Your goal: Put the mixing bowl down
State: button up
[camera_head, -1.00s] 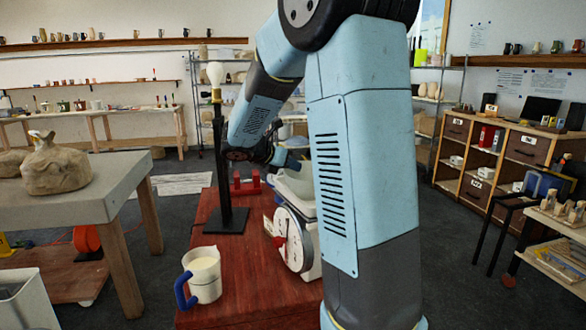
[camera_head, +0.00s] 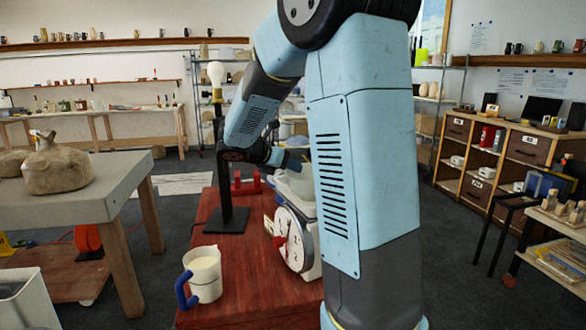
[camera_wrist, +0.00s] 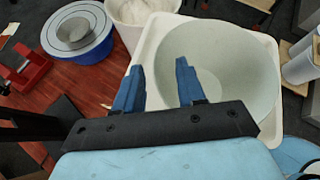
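The mixing bowl (camera_wrist: 225,60) is pale grey-green and looks empty in the wrist view. It sits on the white square pan (camera_wrist: 150,45) of the kitchen scale. In the head view the scale (camera_head: 295,240) stands on the red table with its round dial facing me, and the bowl (camera_head: 298,185) is partly hidden by my arm. My gripper (camera_wrist: 160,66) has its two blue fingers spread apart at the bowl's near-left rim. One finger shows over the bowl's inside and the other outside the rim. Whether either finger touches the rim is unclear.
A cream jug with a blue handle (camera_head: 203,275) stands at the table's front left. A black lamp stand with a bulb (camera_head: 216,75) rises behind it, close to my arm. A red holder (camera_wrist: 25,72) and a blue round item (camera_wrist: 78,32) lie beyond the scale.

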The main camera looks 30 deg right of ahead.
jog(key=v, duration=1)
jog(key=s+a+m+t+y, duration=0.1)
jog(key=s+a+m+y, duration=0.1)
jog(key=s+m, duration=0.5)
jog(key=s+a+f+m+y, duration=0.1)
jog(key=s+a+m+y, duration=0.1)
jog(key=s+m+y, duration=0.3)
jog(key=s+a+f+m+t+y, duration=0.1)
jog(key=s+a+m+y, duration=0.2)
jog(key=s+m, duration=0.7)
jog(key=s+y, duration=0.1)
jog(key=s, duration=0.4)
jog(key=shift+m+t, duration=0.3)
jog(key=shift+m, duration=0.1)
